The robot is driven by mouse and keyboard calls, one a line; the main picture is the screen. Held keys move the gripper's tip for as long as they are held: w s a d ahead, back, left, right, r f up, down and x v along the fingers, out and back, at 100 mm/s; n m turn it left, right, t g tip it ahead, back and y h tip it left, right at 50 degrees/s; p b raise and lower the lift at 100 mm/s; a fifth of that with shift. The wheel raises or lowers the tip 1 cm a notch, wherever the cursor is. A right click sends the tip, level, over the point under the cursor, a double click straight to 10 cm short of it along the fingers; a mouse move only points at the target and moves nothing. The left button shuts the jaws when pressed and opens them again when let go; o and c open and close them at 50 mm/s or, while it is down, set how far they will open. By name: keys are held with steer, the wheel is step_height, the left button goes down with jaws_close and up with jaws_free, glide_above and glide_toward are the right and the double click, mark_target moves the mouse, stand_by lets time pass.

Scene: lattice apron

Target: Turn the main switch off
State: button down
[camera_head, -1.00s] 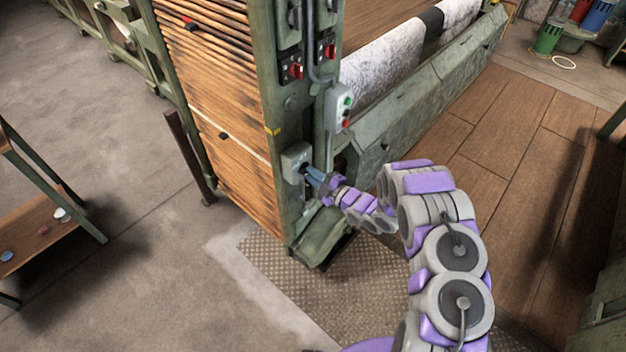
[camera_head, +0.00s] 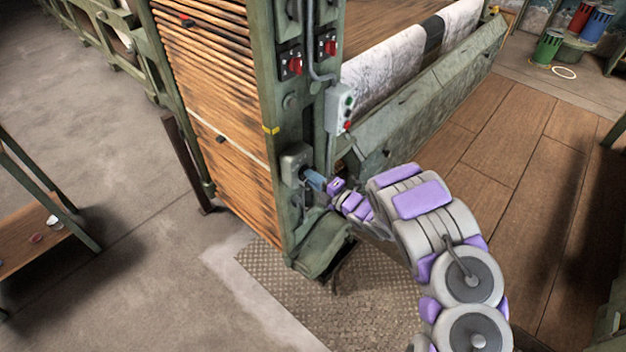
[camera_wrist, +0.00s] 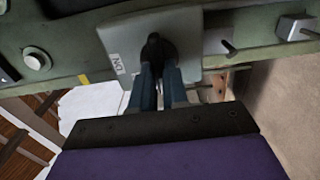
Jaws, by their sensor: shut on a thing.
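The main switch is a pale grey box (camera_head: 295,161) on the green machine post, below the push-button box. In the wrist view the box (camera_wrist: 118,42) fills the upper middle, with a black knob (camera_wrist: 156,48) on its face. My gripper (camera_head: 308,177) reaches the box from the right. In the wrist view its blue-grey fingers (camera_wrist: 158,78) are shut on the knob, one on each side. The fingers hide part of the knob, and I cannot tell its exact angle.
Above is a push-button box (camera_head: 340,108) with green and red buttons, and red rotary switches (camera_head: 293,66) sit higher. A green foot part (camera_head: 322,245) of the machine sticks out below my gripper. Wooden flooring (camera_head: 520,170) at right is clear. A shelf (camera_head: 35,238) stands at left.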

steer(key=shift+s+a+f, duration=0.1)
steer(key=shift+s+f, duration=0.05)
steer(key=shift+f, duration=0.15)
steer(key=c, duration=1.5)
jaws_free()
steer(key=o, duration=0.4)
steer(key=shift+r, duration=0.15)
steer(key=shift+c, duration=0.2)
steer(key=p+v, duration=0.2)
steer(key=v, duration=1.5)
steer(key=shift+d, duration=0.25)
